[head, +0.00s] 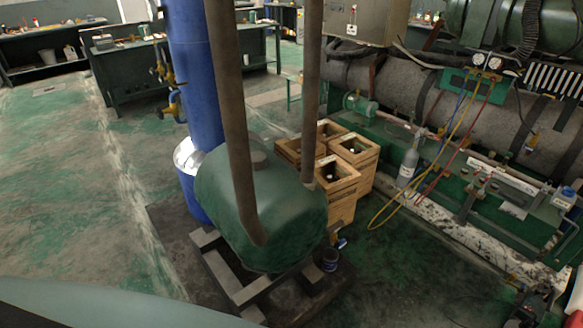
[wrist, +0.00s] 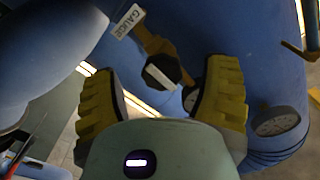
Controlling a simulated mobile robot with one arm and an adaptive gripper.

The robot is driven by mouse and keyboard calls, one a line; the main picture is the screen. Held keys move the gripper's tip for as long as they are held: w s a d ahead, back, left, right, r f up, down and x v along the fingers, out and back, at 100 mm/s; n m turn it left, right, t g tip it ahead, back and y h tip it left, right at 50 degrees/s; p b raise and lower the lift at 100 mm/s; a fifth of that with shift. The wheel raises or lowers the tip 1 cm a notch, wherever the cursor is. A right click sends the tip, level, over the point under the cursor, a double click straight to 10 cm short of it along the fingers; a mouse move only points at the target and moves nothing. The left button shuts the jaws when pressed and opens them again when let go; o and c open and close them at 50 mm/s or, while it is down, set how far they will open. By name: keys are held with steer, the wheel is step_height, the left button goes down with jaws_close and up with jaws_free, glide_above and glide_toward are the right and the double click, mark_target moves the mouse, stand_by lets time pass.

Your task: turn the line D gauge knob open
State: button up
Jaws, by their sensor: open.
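In the wrist view, my gripper (wrist: 163,80) is open, with one ribbed yellow finger on each side of a dark, faceted knob (wrist: 160,70). The knob has a pale face and sits on a brownish valve stem against blue pipework. A white tag reading "GAUGE" (wrist: 129,20) is just above it; no line letter is readable. The knob appears between the fingers, with visible gaps on both sides; depth is hard to tell. The gripper is not visible in the head view, and I cannot tell which valve there matches this knob.
A round dial-like part (wrist: 275,121) lies right of the right finger, on a blue pipe. The head view shows a blue column (head: 195,70) with brass valves, a green tank (head: 255,205), wooden crates (head: 340,178), and gauges with coloured hoses (head: 486,62). Floor at left is open.

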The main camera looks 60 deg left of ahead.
steer(key=s+a, duration=0.1)
steer(key=a, duration=0.9)
steer(key=shift+a+r, duration=0.2)
steer(key=shift+w+a, duration=0.1)
stand_by(0.6)
